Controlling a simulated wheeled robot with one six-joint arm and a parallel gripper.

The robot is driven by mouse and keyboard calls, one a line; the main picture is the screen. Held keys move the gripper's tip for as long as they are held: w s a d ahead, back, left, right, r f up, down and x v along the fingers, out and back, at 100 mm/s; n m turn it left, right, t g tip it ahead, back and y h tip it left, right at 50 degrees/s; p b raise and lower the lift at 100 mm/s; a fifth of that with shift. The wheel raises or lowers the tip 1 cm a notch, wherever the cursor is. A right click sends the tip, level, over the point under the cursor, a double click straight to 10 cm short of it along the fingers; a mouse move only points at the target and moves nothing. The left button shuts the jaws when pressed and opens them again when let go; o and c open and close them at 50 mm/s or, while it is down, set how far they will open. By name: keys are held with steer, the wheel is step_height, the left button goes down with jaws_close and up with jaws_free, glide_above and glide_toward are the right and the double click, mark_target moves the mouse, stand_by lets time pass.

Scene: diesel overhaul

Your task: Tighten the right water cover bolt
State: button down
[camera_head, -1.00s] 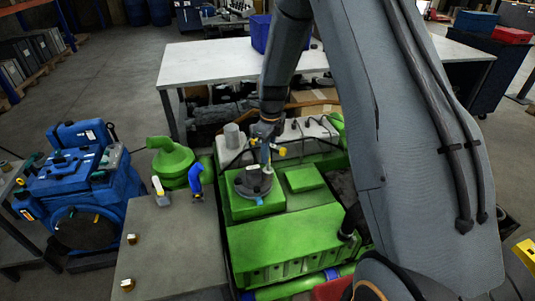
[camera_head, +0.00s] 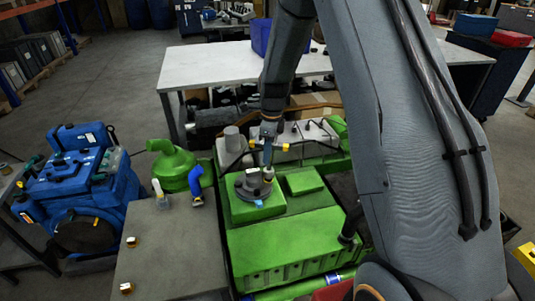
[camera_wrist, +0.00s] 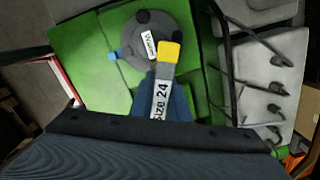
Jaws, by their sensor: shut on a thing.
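The round grey water cover (camera_head: 250,190) sits on the green engine block (camera_head: 285,240). It also shows in the wrist view (camera_wrist: 178,38), with a white label and a dark bolt head (camera_wrist: 143,16) near its edge. My gripper (camera_wrist: 161,92) is shut on a grey wrench (camera_wrist: 161,90) marked "Size 24". The wrench's yellow end (camera_wrist: 169,52) lies over the cover's edge and hides what is under it. I cannot tell whether it touches a bolt. In the head view my gripper (camera_head: 268,157) is just above the cover.
Grey engine covers with dark hoses (camera_wrist: 270,80) are beside the cover. A blue engine (camera_head: 78,185) stands far left.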

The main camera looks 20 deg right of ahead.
steer(key=n, duration=0.7)
steer(key=shift+g, duration=0.3)
steer(key=n, duration=0.4)
steer(key=shift+s+d+n+b, duration=0.1)
steer(key=shift+n+b, duration=0.25)
steer(key=shift+n, duration=0.05)
steer(key=n, duration=0.3)
steer(key=shift+n, duration=0.3)
steer(key=n, duration=0.6)
steer(key=shift+s+n+g+h, duration=0.1)
steer(key=shift+n+g+h, duration=0.2)
steer(key=shift+h, duration=0.1)
steer(key=n, duration=0.7)
steer(key=shift+s+d, duration=0.1)
steer(key=shift+f, duration=0.1)
